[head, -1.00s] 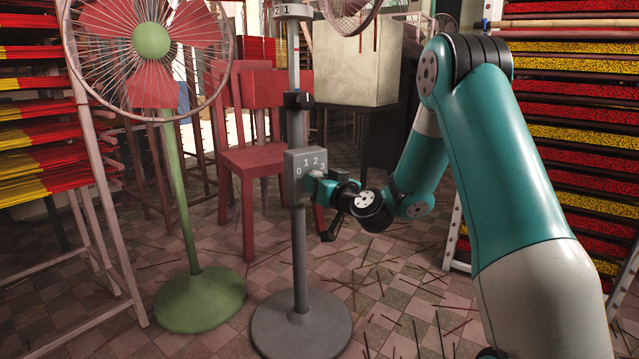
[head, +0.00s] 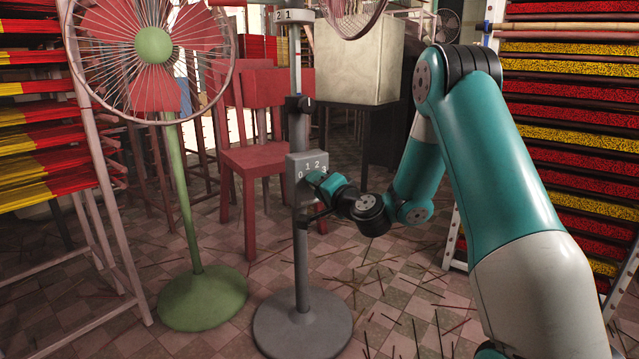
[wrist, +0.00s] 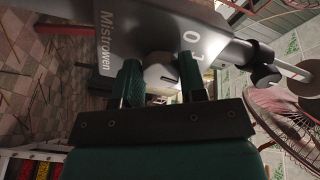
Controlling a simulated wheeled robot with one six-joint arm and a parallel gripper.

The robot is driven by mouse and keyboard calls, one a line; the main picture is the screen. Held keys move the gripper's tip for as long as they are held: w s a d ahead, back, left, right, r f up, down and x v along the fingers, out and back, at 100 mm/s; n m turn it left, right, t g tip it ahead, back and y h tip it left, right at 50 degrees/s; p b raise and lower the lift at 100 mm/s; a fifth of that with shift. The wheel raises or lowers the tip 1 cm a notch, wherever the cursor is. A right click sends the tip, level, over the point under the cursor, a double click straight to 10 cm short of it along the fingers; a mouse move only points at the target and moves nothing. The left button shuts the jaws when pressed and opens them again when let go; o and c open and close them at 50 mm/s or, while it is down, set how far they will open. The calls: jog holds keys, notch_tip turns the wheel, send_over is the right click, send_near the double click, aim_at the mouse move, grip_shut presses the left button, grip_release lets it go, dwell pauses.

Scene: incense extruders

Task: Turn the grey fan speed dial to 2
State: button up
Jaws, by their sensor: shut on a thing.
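The grey fan's control box (head: 306,162) sits on its grey post, with the numbers 0, 1, 2 and 3 printed in an arc. My gripper (head: 312,181) is at the lower front of the box and hides the dial in the head view. In the wrist view, the light grey dial (wrist: 160,75) sits between the two green fingers of my gripper (wrist: 160,82), which are shut on it. The box face (wrist: 150,28) there shows 0, 1 and the word "Mistrowen". I cannot tell which number the dial points to.
A green fan (head: 153,45) on a green base (head: 203,298) stands left of the grey stand's round base (head: 302,325). A red chair (head: 262,158) is behind. Incense racks (head: 570,120) line the right side. Loose sticks lie on the floor.

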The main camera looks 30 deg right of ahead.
jog(key=shift+d+m+p, duration=0.1)
jog(key=shift+m+p, duration=0.2)
jog(key=shift+m, duration=0.8)
jog(key=o, duration=0.9)
jog(key=shift+d, duration=0.1)
jog(key=shift+a, duration=0.2)
jog(key=shift+s, duration=0.1)
